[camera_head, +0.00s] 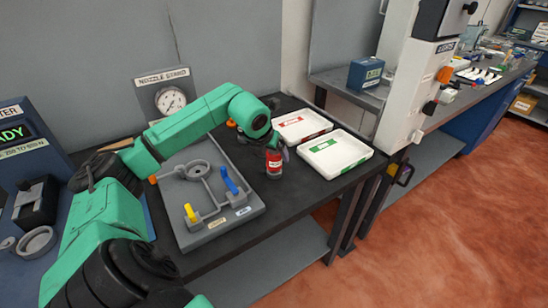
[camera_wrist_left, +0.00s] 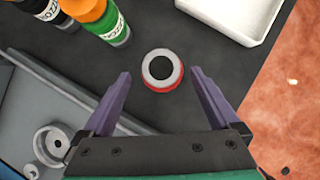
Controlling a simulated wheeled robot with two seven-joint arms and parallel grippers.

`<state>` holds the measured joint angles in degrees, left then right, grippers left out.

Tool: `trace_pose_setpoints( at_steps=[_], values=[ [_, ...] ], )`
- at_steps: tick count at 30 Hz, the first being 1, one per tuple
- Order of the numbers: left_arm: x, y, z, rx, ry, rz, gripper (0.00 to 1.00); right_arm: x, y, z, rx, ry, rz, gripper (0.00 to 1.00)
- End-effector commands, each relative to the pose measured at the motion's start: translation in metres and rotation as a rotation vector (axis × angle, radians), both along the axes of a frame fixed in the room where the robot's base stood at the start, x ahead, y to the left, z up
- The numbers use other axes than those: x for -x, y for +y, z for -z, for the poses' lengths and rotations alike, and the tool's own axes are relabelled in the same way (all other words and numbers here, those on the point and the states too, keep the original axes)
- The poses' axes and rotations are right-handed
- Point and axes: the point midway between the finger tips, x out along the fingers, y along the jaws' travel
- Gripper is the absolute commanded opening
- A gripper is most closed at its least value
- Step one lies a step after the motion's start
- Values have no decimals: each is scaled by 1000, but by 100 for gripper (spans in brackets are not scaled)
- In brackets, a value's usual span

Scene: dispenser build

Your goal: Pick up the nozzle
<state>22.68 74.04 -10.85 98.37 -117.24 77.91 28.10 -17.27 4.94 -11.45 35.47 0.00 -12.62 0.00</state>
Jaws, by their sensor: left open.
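No part is clearly marked as the nozzle, and I cannot tell which one it is. A red can (camera_head: 274,166) stands upright on the dark bench, right of the grey fixture. In the left wrist view the red can (camera_wrist_left: 162,85) shows from above, with a pale ring and a dark centre. My left gripper (camera_head: 276,151) is at the can's top. Its open fingers (camera_wrist_left: 161,76) lie on either side of the can, with gaps visible. The grey fixture (camera_head: 188,165) carries a ring holder, a blue upright part (camera_head: 229,181) and a yellow one (camera_head: 190,212). My right gripper is out of view.
A red-labelled white tray (camera_head: 318,119) and a green-labelled white tray (camera_head: 350,158) lie to the right. A gauge sign (camera_head: 165,92) stands behind the fixture. The bench's front edge is near the can.

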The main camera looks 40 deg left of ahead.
Motion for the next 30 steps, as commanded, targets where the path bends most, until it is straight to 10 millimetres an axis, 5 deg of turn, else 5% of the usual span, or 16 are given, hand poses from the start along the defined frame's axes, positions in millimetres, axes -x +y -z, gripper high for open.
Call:
trace_pose_setpoints(
  at_steps=[2,11,12,19,30],
  values=[
    [-8,-2,9,8,3,0,95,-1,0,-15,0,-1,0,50],
    [-17,3,30,1,-1,1,95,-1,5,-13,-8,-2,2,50],
    [-17,3,30,1,-1,1,91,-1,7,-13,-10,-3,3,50],
    [-17,3,29,1,-1,1,3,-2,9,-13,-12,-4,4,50],
    [-18,3,26,1,-7,1,0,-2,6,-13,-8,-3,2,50]
  ],
)
